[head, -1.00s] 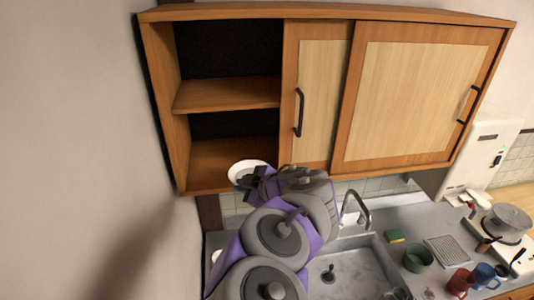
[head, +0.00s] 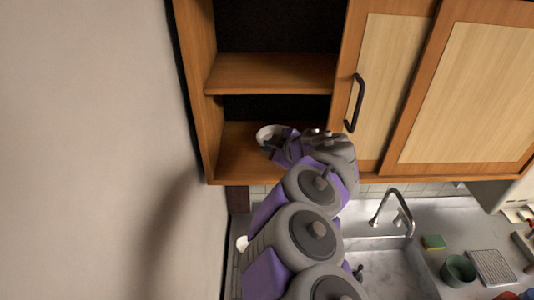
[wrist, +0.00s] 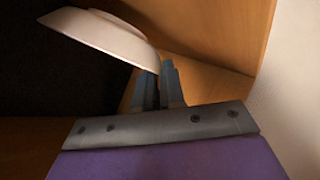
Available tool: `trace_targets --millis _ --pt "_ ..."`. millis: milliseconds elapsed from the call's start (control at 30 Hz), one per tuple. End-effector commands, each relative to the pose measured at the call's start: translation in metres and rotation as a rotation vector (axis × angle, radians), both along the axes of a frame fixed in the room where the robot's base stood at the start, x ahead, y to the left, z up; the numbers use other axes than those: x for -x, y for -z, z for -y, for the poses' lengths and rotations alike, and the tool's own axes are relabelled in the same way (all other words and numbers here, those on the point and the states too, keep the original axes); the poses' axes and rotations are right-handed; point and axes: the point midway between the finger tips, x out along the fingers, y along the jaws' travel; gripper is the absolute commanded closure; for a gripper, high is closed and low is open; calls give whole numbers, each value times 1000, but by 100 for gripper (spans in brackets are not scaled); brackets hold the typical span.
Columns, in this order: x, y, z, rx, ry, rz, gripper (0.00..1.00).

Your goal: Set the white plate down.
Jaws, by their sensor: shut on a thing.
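The white plate (head: 266,136) is inside the open left bay of the wooden wall cabinet, just above its bottom board (head: 236,160). My gripper (head: 280,142) is shut on the plate's rim and reaches in from the front. In the wrist view the plate (wrist: 105,38) is tilted, and the fingers (wrist: 158,88) grip it at its right edge. I cannot tell whether the plate's underside touches the board.
A middle shelf (head: 270,74) lies above the plate. The cabinet's left wall (head: 200,90) is close on the left, and a sliding door (head: 375,85) stands on the right. Below are a tap (head: 396,212), a sink, a green cup (head: 458,270) and a sponge (head: 433,242).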

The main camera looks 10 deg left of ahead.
Motion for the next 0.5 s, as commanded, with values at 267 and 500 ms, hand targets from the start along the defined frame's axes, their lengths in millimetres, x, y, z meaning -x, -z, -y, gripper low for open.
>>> trace_targets --millis 267,500 --pt "-8 34 -6 3 2 -2 100" --pt "-7 35 -18 10 -3 -2 100"
